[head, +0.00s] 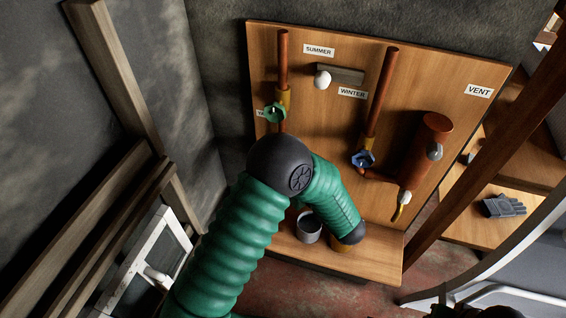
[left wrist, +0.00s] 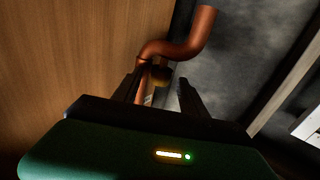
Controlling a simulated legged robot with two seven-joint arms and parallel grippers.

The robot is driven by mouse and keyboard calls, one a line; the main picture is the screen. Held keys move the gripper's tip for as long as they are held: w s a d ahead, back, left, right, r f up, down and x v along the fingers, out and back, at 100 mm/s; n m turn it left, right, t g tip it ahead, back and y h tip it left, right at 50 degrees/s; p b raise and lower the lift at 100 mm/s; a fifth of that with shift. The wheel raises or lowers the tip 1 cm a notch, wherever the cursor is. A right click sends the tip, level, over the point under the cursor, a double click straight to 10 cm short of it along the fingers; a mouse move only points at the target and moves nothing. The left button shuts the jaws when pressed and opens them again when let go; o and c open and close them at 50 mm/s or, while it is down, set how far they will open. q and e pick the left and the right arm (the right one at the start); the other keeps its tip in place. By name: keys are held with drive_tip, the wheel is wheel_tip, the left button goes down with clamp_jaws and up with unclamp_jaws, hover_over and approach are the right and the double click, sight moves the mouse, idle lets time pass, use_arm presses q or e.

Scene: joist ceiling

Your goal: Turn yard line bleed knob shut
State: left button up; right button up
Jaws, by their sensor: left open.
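A green knob (head: 275,112) sits on the left copper pipe, beside a label partly hidden by my arm. A blue knob (head: 362,159) sits on the middle copper pipe. I cannot tell a bleed knob on the left line; my arm covers the board below the green knob. In the left wrist view, my left gripper (left wrist: 160,88) is open. A bent copper pipe (left wrist: 184,47) and a small dim brass-coloured fitting (left wrist: 161,75) show beyond and between its fingers, with no clear contact. The head view hides these fingers. My right gripper is not seen.
A metal cup (head: 308,228) stands on the ledge below. Timber leans at left.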

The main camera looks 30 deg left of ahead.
use_arm(q)
drive_tip(key=shift+d, duration=0.1)
drive_tip(key=shift+c, duration=0.5)
clamp_jaws()
